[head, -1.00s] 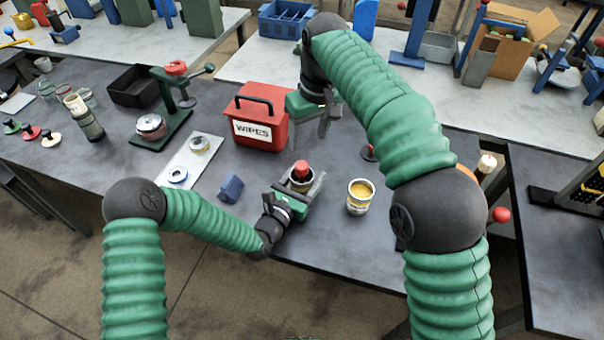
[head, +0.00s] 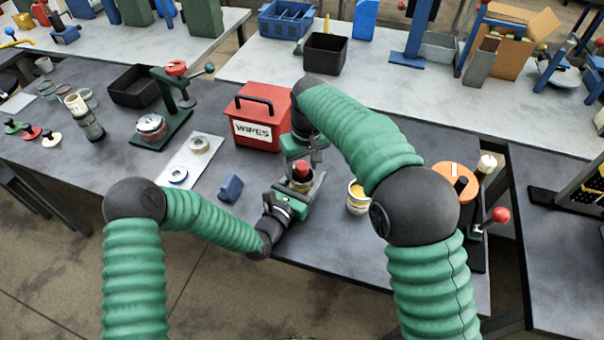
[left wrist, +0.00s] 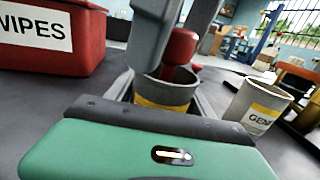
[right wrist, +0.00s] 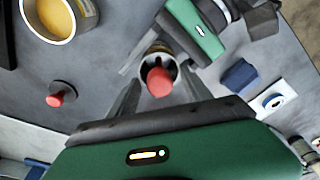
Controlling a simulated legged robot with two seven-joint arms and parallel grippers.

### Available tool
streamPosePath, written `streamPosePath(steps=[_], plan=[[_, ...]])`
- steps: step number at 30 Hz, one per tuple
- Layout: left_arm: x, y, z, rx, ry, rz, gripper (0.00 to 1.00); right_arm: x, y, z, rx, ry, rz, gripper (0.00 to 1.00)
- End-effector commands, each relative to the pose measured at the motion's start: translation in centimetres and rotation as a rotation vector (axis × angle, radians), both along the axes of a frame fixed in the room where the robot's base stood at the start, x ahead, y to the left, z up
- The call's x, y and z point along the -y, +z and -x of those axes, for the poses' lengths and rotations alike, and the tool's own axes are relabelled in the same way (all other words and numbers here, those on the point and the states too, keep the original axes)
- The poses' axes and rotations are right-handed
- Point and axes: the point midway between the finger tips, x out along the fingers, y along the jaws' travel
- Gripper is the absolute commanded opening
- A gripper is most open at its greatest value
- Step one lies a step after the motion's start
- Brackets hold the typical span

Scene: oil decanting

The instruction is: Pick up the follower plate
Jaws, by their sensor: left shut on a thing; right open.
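A small can with a yellow band stands on the dark table, and my left gripper (head: 304,190) is shut on it. The can also shows in the left wrist view (left wrist: 165,94). A red knob (head: 302,168), which may be the follower plate's handle, sticks up from the can; any plate under it is hidden. It shows in the left wrist view (left wrist: 182,46) and the right wrist view (right wrist: 160,82). My right gripper (head: 315,158) is open and points down over the can. In the right wrist view the knob appears between its fingers; contact cannot be told.
A larger can of yellow contents (head: 357,203) stands right of the held can. A red-knobbed dark disc (right wrist: 61,95) lies near it. The red wipes box (head: 262,117) is close behind, a blue block (head: 230,187) is to the left.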

Motion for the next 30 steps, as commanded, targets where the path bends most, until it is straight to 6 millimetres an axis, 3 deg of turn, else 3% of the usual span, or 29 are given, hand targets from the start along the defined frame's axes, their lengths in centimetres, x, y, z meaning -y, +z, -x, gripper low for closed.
streamPosePath(steps=[1, 14, 23, 26, 30], plan=[[0.0, 0.0, 0.0, -0.001, 0.001, 0.000, 0.14, 0.0, 0.0, 0.0, 0.000, 0.000, 0.000, 0.55], [0.0, 0.0, 0.0, -0.001, 0.001, 0.000, 0.14, 0.0, 0.1, 0.0, 0.000, 0.000, 0.000, 0.00], [0.0, 0.0, 0.0, -0.001, 0.001, 0.000, 0.14, 0.0, 0.4, 0.0, 0.001, 0.000, 0.000, 0.00], [0.0, 0.0, 0.0, -0.001, 0.001, 0.000, 0.14, 0.0, 1.8, -0.1, 0.004, 0.000, -0.002, 0.00], [-0.1, 0.0, 0.0, -0.001, 0.001, 0.000, 0.14, 0.0, 5.2, -0.1, 0.005, 0.000, -0.003, 0.00]])
